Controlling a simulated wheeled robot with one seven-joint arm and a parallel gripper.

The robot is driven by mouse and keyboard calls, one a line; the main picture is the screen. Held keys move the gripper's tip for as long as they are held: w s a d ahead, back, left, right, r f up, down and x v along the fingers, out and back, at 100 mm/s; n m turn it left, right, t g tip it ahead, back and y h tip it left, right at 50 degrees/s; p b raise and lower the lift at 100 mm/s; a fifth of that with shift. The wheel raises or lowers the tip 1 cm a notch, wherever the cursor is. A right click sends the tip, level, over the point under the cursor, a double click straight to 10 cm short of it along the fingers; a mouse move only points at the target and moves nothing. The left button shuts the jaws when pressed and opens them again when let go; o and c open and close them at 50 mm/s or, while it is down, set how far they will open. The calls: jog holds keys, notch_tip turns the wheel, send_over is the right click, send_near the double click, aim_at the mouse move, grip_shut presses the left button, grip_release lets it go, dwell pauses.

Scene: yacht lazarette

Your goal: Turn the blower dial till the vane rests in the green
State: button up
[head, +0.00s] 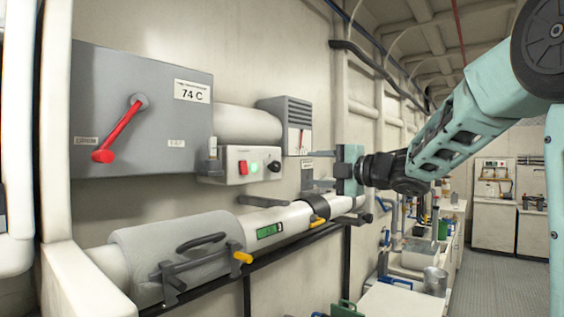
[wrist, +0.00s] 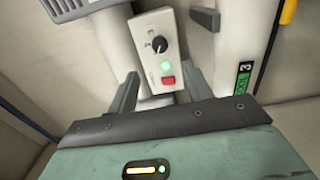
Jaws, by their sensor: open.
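The blower dial is a round black knob (head: 274,165) on the right of a pale control box (head: 235,178) fixed to the wall. It also shows in the wrist view (wrist: 159,44), with a light pointer mark. Above the box, a grey louvred vent (head: 287,112) carries a white panel with a thin red pointer (head: 302,140), perhaps the vane. Its green zone cannot be made out. My gripper (head: 309,169) is open and empty, to the right of the dial and apart from it. In the wrist view its fingers (wrist: 160,73) appear on both sides of the box's lower end.
The box also has a red switch (head: 243,168) and a lit green lamp (head: 255,167). A grey cabinet (head: 150,75) with a red lever (head: 118,130) stands left. Below runs a pale pipe (head: 285,218) with clamps and a green display (head: 268,231).

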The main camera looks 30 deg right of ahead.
aim_at(278, 167)
jog(key=p+x, duration=0.3)
jog(key=x, duration=0.6)
jog(key=shift+w+a+r+p, duration=0.1)
jog(key=shift+w+p, duration=0.2)
jog(key=shift+p, duration=0.1)
jog(key=shift+w+a, duration=0.3)
jog(key=shift+w, duration=0.3)
jog(key=c, duration=1)
